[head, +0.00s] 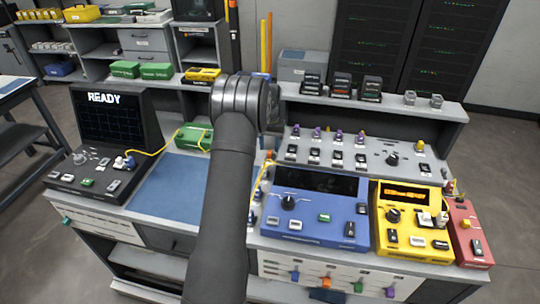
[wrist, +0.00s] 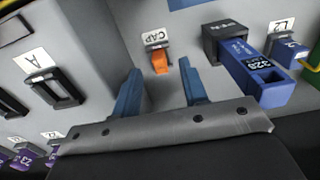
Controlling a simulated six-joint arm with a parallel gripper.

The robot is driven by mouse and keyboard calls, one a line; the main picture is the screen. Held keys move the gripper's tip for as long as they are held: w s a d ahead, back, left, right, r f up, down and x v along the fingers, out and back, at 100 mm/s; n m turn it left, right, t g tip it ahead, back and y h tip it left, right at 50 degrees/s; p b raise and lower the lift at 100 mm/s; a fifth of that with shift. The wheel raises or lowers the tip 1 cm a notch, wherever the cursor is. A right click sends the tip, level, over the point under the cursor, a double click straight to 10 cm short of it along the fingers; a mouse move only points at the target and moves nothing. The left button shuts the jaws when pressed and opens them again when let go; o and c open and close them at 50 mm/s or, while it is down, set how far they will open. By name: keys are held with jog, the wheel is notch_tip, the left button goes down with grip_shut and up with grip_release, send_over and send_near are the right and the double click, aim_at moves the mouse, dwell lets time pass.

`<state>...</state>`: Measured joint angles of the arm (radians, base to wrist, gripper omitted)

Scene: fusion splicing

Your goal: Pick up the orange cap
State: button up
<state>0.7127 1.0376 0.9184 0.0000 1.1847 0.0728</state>
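The orange cap (wrist: 161,63) sits in a small holder under a tag reading "CAP" on a grey panel in the wrist view. My gripper (wrist: 160,82) is open, with its two blue fingers apart on either side of the cap in the picture. Nothing is held between them. I cannot tell how far the fingertips are from the panel. In the head view my dark arm reaches over the bench and the fingers are hidden. I cannot make out the cap for certain there.
A blue block (wrist: 247,70) in a dark holder stands close right of the fingers. A blue plug (wrist: 289,50) is by the L2 tag, and a black slot holder (wrist: 53,88) is at left. In the head view, blue (head: 311,208) and yellow (head: 413,222) units stand right of my arm.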

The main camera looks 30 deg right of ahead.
aim_at(270, 152)
notch_tip(270, 152, down, 4)
jog(key=shift+d+r, duration=0.1)
jog(key=shift+r, duration=0.15)
grip_shut()
